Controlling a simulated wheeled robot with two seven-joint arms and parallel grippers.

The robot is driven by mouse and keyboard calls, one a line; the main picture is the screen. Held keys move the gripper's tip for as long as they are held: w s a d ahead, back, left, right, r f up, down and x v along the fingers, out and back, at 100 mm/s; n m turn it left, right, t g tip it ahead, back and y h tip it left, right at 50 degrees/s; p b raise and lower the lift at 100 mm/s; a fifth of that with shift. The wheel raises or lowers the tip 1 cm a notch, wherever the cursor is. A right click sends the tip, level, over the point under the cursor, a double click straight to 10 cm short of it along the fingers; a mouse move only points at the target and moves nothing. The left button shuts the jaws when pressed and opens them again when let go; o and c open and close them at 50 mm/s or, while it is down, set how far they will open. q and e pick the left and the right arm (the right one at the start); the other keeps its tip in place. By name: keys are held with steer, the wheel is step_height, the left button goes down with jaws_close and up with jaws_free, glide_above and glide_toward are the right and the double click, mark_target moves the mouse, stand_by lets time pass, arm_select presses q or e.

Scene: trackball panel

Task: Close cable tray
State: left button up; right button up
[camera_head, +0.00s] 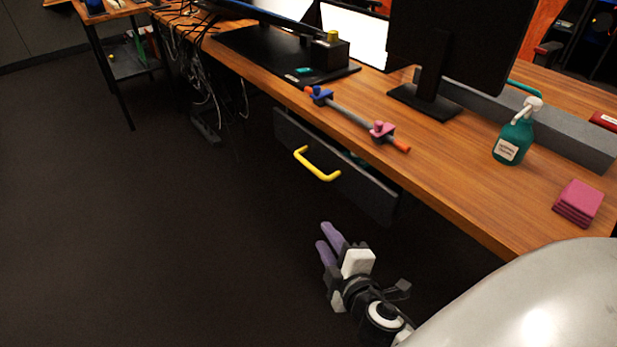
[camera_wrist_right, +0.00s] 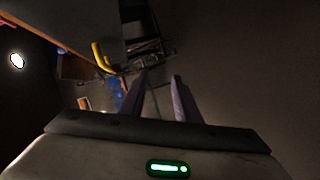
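A dark grey tray (camera_head: 372,190) with a yellow bar handle (camera_head: 317,164) hangs under the front edge of the wooden desk. Its front stands out from the desk, and a gap with something teal in it shows behind the front. My right gripper (camera_head: 325,243), with purple fingers, is in front of and below the handle, apart from it. In the right wrist view the two fingers (camera_wrist_right: 158,82) are spread with nothing between them, and the yellow handle (camera_wrist_right: 101,57) is up and to the left of them. My left gripper is not in view.
On the desk (camera_head: 455,165) are a grey bar with blue and pink clamps (camera_head: 350,117), a monitor stand (camera_head: 425,102), a teal spray bottle (camera_head: 514,135) and pink cloths (camera_head: 578,202). Cables (camera_head: 205,85) hang under the desk at the left. The dark floor (camera_head: 150,230) is clear.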

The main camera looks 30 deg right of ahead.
mark_target(312, 165)
steer(key=w+d+r+n+t, duration=0.1)
steer(key=w+d+r, duration=0.1)
steer(key=w, duration=0.3)
steer(key=w+d+r+n+t+h+b, duration=0.1)
steer(key=w+d+r+n, duration=0.1)
steer(key=w, duration=0.3)
steer(key=w+d+r+n+t, duration=0.2)
steer(key=w+r, duration=0.2)
steer(key=shift+w+h, duration=0.4)
jaws_close()
